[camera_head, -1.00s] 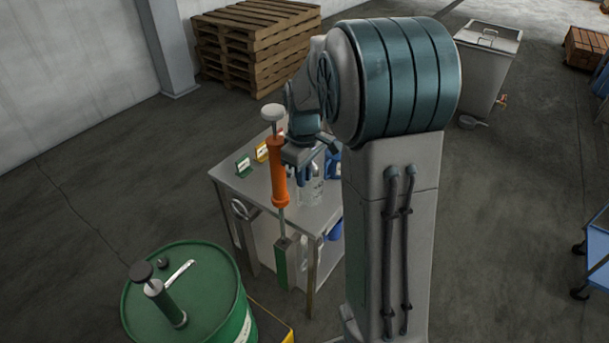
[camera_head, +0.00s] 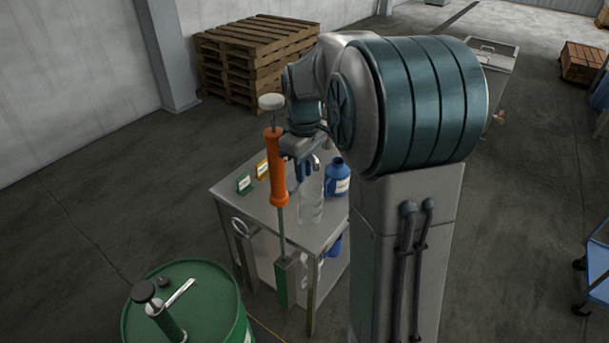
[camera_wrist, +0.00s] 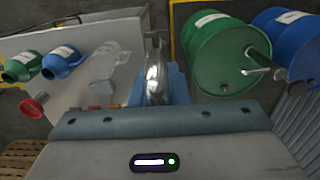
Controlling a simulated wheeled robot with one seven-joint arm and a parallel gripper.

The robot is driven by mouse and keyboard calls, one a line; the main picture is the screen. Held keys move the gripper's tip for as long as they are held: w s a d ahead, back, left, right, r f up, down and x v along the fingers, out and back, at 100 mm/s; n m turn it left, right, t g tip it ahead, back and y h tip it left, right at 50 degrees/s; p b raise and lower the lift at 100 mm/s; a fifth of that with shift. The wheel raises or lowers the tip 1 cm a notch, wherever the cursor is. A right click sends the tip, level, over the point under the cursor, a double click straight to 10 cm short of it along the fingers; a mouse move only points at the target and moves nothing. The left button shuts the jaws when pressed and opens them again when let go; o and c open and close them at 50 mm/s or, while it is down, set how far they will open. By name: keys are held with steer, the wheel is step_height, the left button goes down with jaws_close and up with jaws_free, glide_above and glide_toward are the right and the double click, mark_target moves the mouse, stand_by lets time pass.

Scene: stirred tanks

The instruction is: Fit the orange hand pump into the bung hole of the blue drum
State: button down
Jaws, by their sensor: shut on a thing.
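The orange hand pump (camera_head: 277,165) hangs upright in the head view, with a pale round knob on top and a thin grey rod below. My gripper (camera_head: 303,171) is beside it and shut on it; the exact grip is partly hidden. In the wrist view my gripper's blue fingers (camera_wrist: 157,88) close around a shiny metal piece; I cannot tell which part of the pump it is. The rod runs down to a narrow grey and green box (camera_head: 282,285); whether its end is inside is unclear. The blue drum (camera_wrist: 298,38) shows at the right of the wrist view; its bung hole is not visible.
A green drum (camera_head: 210,290) with a dark-knobbed pump stands at lower left, beside the blue drum in the wrist view. A steel table (camera_head: 250,205) close by bears a clear vessel (camera_head: 311,206) and a blue bottle (camera_head: 337,178). Pallets (camera_head: 255,55) are behind; left floor is clear.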

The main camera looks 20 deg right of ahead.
steer(key=shift+r, duration=2.1)
steer(key=shift+w, duration=0.1)
